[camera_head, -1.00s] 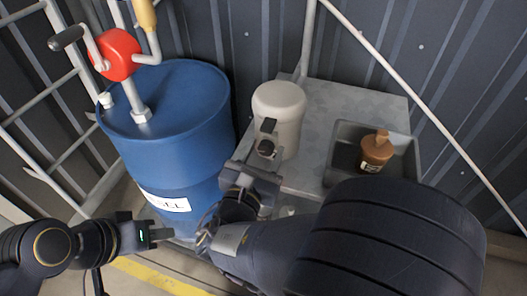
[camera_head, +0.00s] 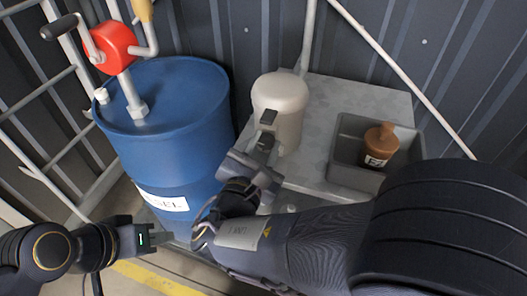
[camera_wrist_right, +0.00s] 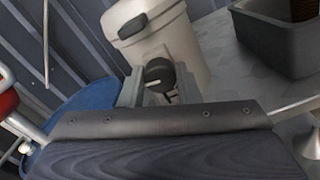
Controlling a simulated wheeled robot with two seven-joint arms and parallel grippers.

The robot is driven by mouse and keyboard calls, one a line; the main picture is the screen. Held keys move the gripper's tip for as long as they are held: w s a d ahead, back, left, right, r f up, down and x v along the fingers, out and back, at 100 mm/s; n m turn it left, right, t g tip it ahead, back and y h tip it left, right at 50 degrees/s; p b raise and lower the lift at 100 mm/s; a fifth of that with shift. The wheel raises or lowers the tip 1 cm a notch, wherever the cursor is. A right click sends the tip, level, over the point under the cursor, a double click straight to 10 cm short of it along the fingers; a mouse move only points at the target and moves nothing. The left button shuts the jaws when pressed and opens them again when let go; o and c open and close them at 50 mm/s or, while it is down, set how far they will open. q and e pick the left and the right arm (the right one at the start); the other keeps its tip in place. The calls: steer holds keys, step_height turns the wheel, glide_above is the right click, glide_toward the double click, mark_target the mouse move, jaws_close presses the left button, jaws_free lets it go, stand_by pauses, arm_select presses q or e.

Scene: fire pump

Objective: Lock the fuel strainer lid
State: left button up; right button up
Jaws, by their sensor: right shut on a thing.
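The fuel strainer (camera_head: 279,95) is a pale cylinder with a rounded lid, upright on the grey metal stand. It carries a black latch piece (camera_head: 267,117) and, below it, a black knob (camera_head: 265,141). The right wrist view shows the strainer body (camera_wrist_right: 172,40), the latch piece (camera_wrist_right: 132,25) and the knob (camera_wrist_right: 158,73). My right gripper (camera_head: 257,157) is at the knob; in the right wrist view its fingers (camera_wrist_right: 158,86) sit on both sides of it, shut on it. My left gripper (camera_head: 158,238) is low at the left, away from the strainer; its finger gap is unclear.
A blue diesel drum (camera_head: 175,125) with a red hand pump (camera_head: 110,45) stands left of the strainer. A grey tray (camera_head: 345,160) holding a brown bottle (camera_head: 380,145) is on the metal stand (camera_head: 355,97) at right. A corrugated wall is behind.

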steer(key=m+b, duration=0.4)
steer(key=b, duration=0.2)
steer(key=m+b, duration=0.5)
steer(key=b, duration=0.1)
steer(key=m+b, duration=0.5)
steer(key=b, duration=0.1)
steer(key=shift+f, duration=0.4)
steer(key=shift+r+m+b, duration=0.2)
steer(key=shift+m+b, duration=1)
steer(key=shift+b, duration=0.1)
steer(key=o, duration=1)
steer(key=shift+r, duration=0.1)
steer(key=p+v, duration=0.1)
steer(key=v, duration=0.7)
